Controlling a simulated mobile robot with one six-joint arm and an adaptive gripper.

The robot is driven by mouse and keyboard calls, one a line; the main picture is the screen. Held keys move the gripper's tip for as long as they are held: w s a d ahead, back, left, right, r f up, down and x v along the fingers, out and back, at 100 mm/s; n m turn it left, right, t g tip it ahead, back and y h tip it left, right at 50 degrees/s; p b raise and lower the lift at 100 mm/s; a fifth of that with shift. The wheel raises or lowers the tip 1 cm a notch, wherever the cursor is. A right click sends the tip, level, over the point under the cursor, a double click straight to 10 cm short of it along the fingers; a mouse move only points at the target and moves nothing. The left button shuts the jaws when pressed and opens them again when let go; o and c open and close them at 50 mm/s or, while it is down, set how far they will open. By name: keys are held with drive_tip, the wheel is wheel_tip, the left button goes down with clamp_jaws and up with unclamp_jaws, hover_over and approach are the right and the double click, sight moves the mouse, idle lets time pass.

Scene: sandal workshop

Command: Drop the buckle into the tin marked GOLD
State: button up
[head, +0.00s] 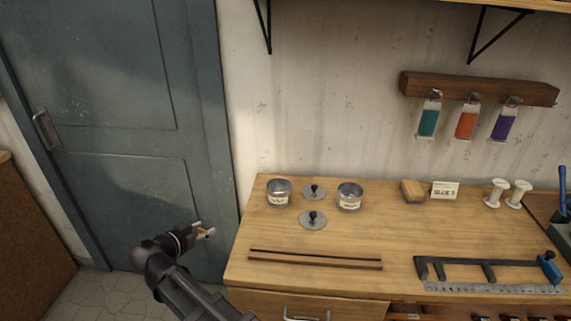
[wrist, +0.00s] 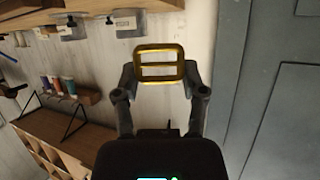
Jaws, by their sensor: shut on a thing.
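In the wrist view my gripper (wrist: 159,80) is shut on a gold-coloured rectangular buckle (wrist: 159,49) with a middle bar. In the head view my gripper (head: 207,232) is left of the bench's left edge, in front of the door, and the buckle shows only as a small yellowish spot. Two open metal tins stand on the bench: a left tin (head: 279,194) and a right tin (head: 349,197). Each has a white label, too small to read. Two round lids with black knobs, a back lid (head: 314,192) and a front lid (head: 313,220), lie between them.
The wooden bench (head: 400,230) also holds two dark strips (head: 315,260), a black clamp-like tool (head: 485,268), a metal ruler (head: 490,289), a wooden block (head: 412,191), a small card (head: 445,190) and white spools (head: 497,193). A grey-blue door (head: 110,130) is at left.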

drive_tip(key=w+d+r+m+g+h+p, duration=0.1)
drive_tip(key=w+d+r+m+h+p, duration=0.1)
drive_tip(key=w+d, duration=0.8)
drive_tip(key=w+d+r+m+g+h+p, duration=0.2)
drive_tip(key=w+d+r+p, duration=0.2)
drive_tip(key=w+d, duration=0.6)
drive_tip(key=w, duration=0.4)
drive_tip(key=shift+d+r+m+p, duration=0.3)
drive_tip(key=shift+d+m+p, duration=0.05)
drive_tip(key=shift+d+m, duration=0.05)
drive_tip(key=shift+w+f, duration=0.1)
drive_tip(key=shift+f, duration=0.1)
drive_tip(key=shift+f+b, duration=2.8)
drive_tip(key=shift+b, duration=0.25)
